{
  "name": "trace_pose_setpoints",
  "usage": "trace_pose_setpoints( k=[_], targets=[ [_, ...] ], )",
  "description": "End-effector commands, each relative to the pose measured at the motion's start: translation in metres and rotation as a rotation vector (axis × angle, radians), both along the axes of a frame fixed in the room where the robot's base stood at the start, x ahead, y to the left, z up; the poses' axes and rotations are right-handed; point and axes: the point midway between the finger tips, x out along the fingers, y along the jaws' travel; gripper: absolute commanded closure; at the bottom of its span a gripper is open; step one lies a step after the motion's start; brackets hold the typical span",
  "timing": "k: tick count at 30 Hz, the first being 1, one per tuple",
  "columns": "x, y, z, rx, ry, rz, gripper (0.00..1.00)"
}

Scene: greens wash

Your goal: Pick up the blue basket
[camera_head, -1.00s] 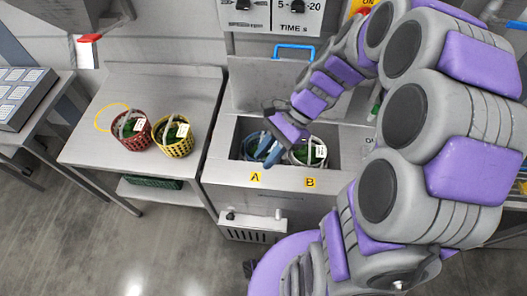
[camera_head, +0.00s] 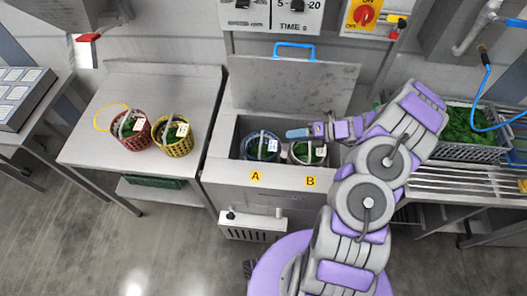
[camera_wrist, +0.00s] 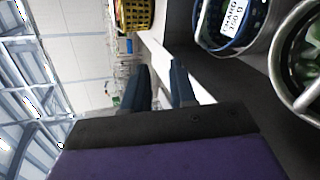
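The blue basket (camera_head: 247,152) stands in the wash basin above the A label, with greens, a white tag and a raised handle. In the wrist view the blue basket (camera_wrist: 215,42) is at the top right, cut by the edge. My gripper (camera_head: 297,132) is above the basin, at the back right of the blue basket and apart from it. In the wrist view my gripper (camera_wrist: 160,78) has its two blue fingers apart with nothing between them. A pale grey basket (camera_head: 296,157) stands above the B label, just below my gripper.
A red basket (camera_head: 127,142) and a yellow basket (camera_head: 172,149) stand on the left steel table (camera_head: 90,150). The raised lid (camera_head: 290,85) with a blue handle is behind the basin. A grey crate of greens (camera_head: 465,150) is at right.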

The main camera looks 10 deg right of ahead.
Motion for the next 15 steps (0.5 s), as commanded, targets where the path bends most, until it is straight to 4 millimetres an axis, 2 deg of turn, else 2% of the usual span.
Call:
trace_pose_setpoints(
  k=[1, 3, 9, 12, 15],
  targets=[
    [0.000, -0.012, -0.017, 0.025, 0.054, -0.061, 0.74],
    [-0.001, -0.027, -0.036, 0.057, 0.121, -0.134, 0.74],
    [-0.006, -0.056, -0.068, 0.120, 0.233, -0.255, 0.74],
    [-0.004, -0.058, -0.073, 0.128, 0.246, -0.272, 0.74],
    [0.002, -0.046, -0.078, 0.128, 0.248, -0.271, 0.74]
  ],
)
